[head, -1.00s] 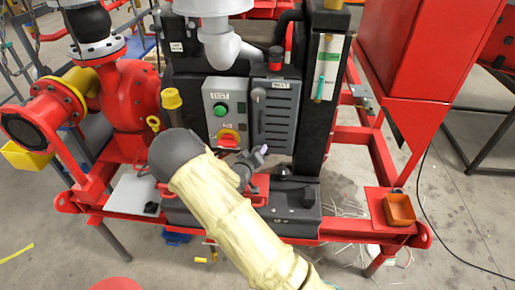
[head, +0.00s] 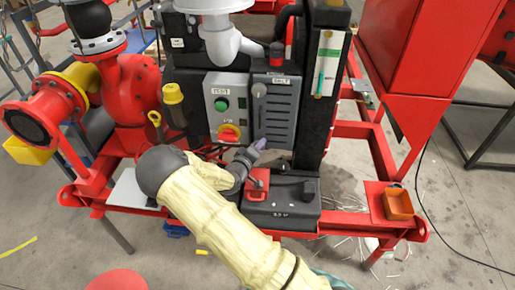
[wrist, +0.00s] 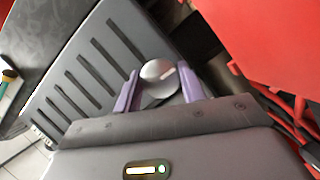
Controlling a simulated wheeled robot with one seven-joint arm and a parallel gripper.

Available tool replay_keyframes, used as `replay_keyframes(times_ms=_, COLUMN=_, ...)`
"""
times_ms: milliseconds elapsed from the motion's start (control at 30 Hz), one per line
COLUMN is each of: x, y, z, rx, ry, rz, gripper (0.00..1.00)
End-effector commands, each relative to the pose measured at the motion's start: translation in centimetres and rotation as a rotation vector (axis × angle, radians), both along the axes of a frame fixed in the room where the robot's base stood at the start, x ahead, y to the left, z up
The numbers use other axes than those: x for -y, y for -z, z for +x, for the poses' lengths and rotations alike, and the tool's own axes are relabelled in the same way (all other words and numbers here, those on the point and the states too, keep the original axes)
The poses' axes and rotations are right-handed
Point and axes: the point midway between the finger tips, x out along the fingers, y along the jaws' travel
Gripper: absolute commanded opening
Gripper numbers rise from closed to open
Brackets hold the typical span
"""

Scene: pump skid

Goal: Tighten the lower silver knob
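My gripper (head: 259,143) is at the lower part of the grey slotted panel (head: 283,105) in the head view. In the wrist view, its two purple fingers (wrist: 158,90) are apart, one on each side of a round silver knob (wrist: 157,71). Small gaps seem to show between the fingers and the knob; contact is not clear. The knob is the lower silver knob, judging by where my gripper is; in the head view my gripper hides it. An upper silver knob (head: 259,90) sits higher on the same panel, under a label.
Left of the panel is a control box with a green button (head: 221,104) and a red rotary switch (head: 229,132). A grey pipe elbow (head: 225,40) hangs above. A red-handled part (head: 257,184) sits below my gripper. An orange bin (head: 398,204) stands at the right.

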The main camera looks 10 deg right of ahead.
Motion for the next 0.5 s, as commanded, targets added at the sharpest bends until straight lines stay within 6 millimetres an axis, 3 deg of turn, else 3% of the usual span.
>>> replay_keyframes(times_ms=33, x=-0.16, y=-0.04, z=0.07, rx=0.002, ry=-0.004, rz=0.001, gripper=0.48)
replay_keyframes(times_ms=100, x=-0.14, y=-0.04, z=0.07, rx=0.001, ry=-0.003, rz=0.001, gripper=0.62)
replay_keyframes(times_ms=500, x=-0.38, y=-0.07, z=-0.37, rx=0.000, ry=-0.002, rz=0.002, gripper=0.62)
